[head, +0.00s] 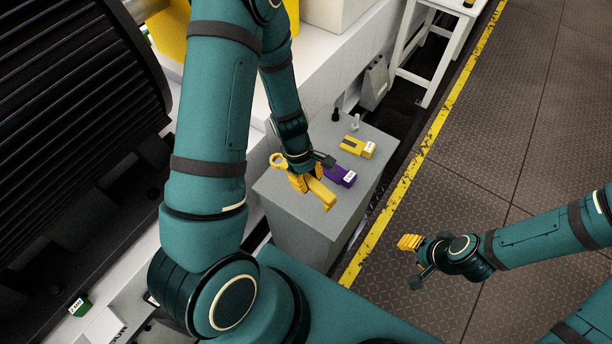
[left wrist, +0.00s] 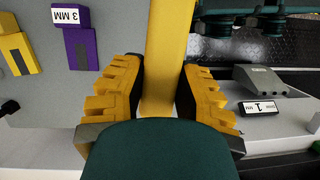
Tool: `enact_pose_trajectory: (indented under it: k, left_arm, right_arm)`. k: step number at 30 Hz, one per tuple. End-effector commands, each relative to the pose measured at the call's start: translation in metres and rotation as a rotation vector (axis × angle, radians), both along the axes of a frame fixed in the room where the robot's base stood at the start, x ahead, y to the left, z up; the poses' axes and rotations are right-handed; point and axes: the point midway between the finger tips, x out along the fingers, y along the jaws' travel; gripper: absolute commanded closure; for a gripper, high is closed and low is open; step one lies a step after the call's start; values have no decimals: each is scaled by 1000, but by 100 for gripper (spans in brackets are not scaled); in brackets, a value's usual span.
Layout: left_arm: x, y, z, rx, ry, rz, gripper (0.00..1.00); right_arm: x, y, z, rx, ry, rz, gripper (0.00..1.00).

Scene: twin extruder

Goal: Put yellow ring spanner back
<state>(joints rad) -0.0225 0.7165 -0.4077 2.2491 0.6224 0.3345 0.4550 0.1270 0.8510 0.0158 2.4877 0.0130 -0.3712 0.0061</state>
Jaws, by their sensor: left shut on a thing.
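The yellow ring spanner (head: 279,161) is held in my left gripper (head: 305,183), above the grey cabinet (head: 300,226). Its ring end points to the upper left in the head view, and its other end sticks out to the lower right. In the left wrist view the spanner's yellow bar (left wrist: 166,60) runs between the two ridged yellow fingers of my left gripper (left wrist: 162,95). My right gripper (head: 412,263) is open and empty, over the floor to the right of the cabinet.
A purple block (head: 341,177) labelled 3 MM and a yellow slotted block (head: 353,146) sit on the cabinet. A dark peg (head: 335,115) and a pale peg (head: 355,122) stand at its back. A white table (head: 440,60) stands behind. Floor to the right is clear.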

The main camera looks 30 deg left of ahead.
Motion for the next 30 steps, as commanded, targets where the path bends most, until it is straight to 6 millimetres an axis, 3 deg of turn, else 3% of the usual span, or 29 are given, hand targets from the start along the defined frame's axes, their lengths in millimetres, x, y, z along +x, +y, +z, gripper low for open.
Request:
enact_pose_trajectory:
  k: [7, 21, 30]
  left_arm:
    - [-5, 5, -5, -33, 0, 145, 100]
    - [-5, 4, -4, -35, 1, 150, 100]
    - [-6, 4, -26, -35, 1, 150, 100]
  right_arm:
    - [1, 0, 3, -1, -3, -2, 56]
    - [1, 0, 5, -1, -3, -2, 56]
    - [-4, 1, -15, 2, 8, 6, 56]
